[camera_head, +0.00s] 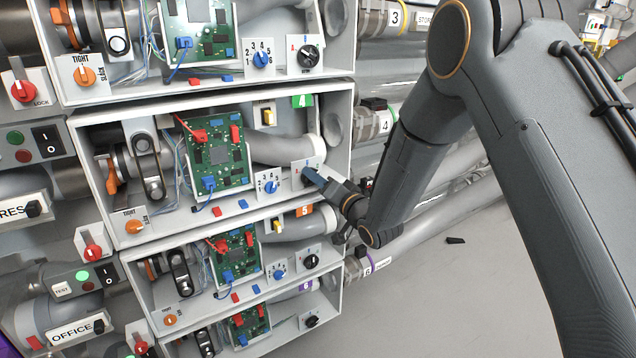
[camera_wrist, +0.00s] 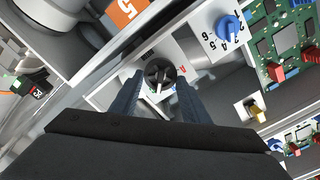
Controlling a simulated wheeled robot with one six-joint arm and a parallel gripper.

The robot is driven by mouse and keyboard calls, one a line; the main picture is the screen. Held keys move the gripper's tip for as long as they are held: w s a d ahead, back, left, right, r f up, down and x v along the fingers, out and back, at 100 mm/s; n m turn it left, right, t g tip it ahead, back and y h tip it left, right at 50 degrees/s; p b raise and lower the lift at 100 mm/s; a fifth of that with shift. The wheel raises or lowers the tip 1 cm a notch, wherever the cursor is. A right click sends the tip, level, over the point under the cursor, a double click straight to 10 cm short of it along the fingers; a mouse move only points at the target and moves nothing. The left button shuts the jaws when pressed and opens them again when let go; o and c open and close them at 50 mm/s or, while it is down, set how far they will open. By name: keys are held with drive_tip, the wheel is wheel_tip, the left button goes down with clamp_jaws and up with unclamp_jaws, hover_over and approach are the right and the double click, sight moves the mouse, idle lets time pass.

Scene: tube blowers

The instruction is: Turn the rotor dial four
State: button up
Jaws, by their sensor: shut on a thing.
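The rotor dial of unit four, a round black knob (camera_wrist: 160,73) with a white pointer, sits on a white plate in the wrist view. The pointer aims down in that picture. Small letters are printed around the knob, one of them red. My gripper (camera_wrist: 159,80) has its two grey-blue fingers on either side of the knob and is shut on it. In the head view my gripper (camera_head: 313,177) reaches from the right to the dial plate (camera_head: 299,167) of the box with the green 4 label (camera_head: 302,101). It hides most of the knob there.
A blue selector knob (camera_head: 270,187) is left of the dial plate, beside a green circuit board (camera_head: 213,155). A yellow switch (camera_head: 268,116) is above. Similar boxes stand above and below, with an orange 5 label (camera_head: 304,210) just beneath. Pipes run behind my arm.

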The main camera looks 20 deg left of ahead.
drive_tip(key=shift+s+a+f+n+b, duration=0.1)
drive_tip(key=shift+n+b, duration=1.3)
drive_tip(key=shift+n, duration=2.1)
drive_tip(key=shift+s+a+r+n+b, duration=0.15)
drive_tip(key=shift+n+b, duration=1.3)
drive_tip(key=shift+n, duration=2.05)
drive_tip(key=shift+s+a+f+n+b, duration=0.15)
drive_tip(key=shift+n+b, duration=1.25)
drive_tip(key=shift+n, duration=2.1)
drive_tip(key=shift+d, duration=0.1)
drive_tip(key=o, duration=0.7)
